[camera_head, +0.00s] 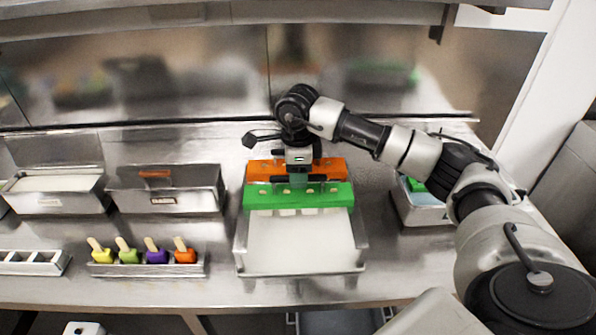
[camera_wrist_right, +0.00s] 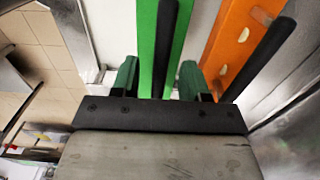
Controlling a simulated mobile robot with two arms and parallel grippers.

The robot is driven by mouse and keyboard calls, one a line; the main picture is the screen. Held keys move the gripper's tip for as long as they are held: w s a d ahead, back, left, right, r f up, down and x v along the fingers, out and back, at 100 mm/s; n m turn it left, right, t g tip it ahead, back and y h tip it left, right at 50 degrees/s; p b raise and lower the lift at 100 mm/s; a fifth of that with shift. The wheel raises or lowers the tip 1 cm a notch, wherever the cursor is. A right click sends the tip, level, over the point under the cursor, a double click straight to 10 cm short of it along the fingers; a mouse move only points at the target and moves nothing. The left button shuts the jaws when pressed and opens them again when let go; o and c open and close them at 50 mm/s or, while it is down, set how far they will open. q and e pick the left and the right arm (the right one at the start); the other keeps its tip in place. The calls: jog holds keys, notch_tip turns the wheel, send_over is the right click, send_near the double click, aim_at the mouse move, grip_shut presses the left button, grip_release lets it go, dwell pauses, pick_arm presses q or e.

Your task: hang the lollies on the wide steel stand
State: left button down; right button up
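Yellow, green, purple and orange lollies (camera_head: 156,253) stand in a steel rack at front left, their sticks tilted up. A green bar (camera_head: 252,198) with pale stick ends along its top lies across a wide steel stand (camera_head: 240,255). An orange bar (camera_head: 332,169) lies behind it. My right gripper (camera_head: 298,180) is low over the bars. In the right wrist view its fingers (camera_wrist_right: 158,80) are apart, either side of the green bar's black handle (camera_wrist_right: 172,40), with no visible contact. What hangs below the bars is mostly hidden. My left gripper is not in view.
Two steel bins (camera_head: 190,200) (camera_head: 50,204) stand at the back left. An empty slotted rack (camera_head: 35,268) is at the far left. A small tub (camera_head: 425,215) with something green is right of the stand, partly behind my arm. The front counter edge is clear.

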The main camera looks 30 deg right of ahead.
notch_tip(320, 180, up, 11)
jog(key=b, duration=0.2)
jog(key=shift+b, duration=0.3)
jog(key=shift+f, duration=0.2)
dwell(0.5)
